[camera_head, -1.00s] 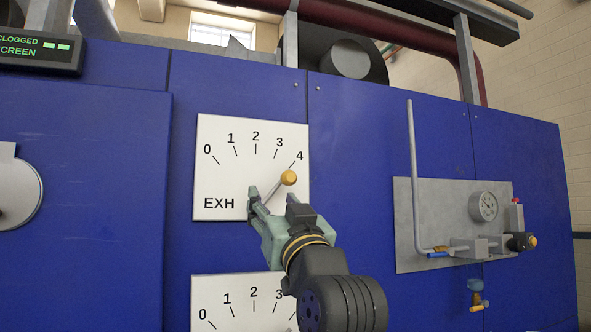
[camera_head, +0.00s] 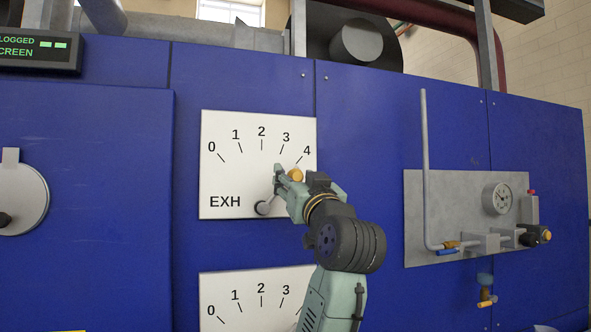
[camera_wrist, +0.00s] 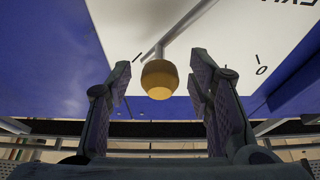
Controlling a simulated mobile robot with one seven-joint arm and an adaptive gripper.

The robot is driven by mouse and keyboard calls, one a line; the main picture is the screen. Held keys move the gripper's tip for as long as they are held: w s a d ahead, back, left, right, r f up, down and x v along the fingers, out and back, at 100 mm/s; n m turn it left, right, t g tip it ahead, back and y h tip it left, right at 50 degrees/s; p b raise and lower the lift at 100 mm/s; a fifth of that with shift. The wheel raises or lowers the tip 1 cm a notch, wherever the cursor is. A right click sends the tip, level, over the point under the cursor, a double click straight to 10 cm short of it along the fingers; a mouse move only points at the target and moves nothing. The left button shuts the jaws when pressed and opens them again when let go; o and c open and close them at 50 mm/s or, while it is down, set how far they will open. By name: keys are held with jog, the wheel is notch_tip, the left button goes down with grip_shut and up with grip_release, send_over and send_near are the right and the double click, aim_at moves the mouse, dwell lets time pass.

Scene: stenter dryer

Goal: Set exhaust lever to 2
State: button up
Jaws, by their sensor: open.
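The exhaust lever (camera_head: 278,192) is a grey rod with a yellow-orange knob (camera_head: 296,174), on the white EXH dial plate (camera_head: 222,182) marked 0 to 4. The rod runs up and right from its pivot (camera_head: 263,208), with the knob near the 4 mark. My gripper (camera_head: 297,179) is open at the knob, partly covering the rod in the head view. In the wrist view the knob (camera_wrist: 159,78) stands between the two spread fingers of my gripper (camera_wrist: 163,88), with a gap on each side.
A second dial plate (camera_head: 235,290) is below, partly cut off. A grey panel (camera_head: 425,215) with a gauge (camera_head: 497,198), an upright pipe and valves is at the right. A round white disc (camera_head: 18,195) is at the left. The blue wall between is flat.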

jog(key=shift+w, duration=0.2)
grip_shut()
dwell(0.6)
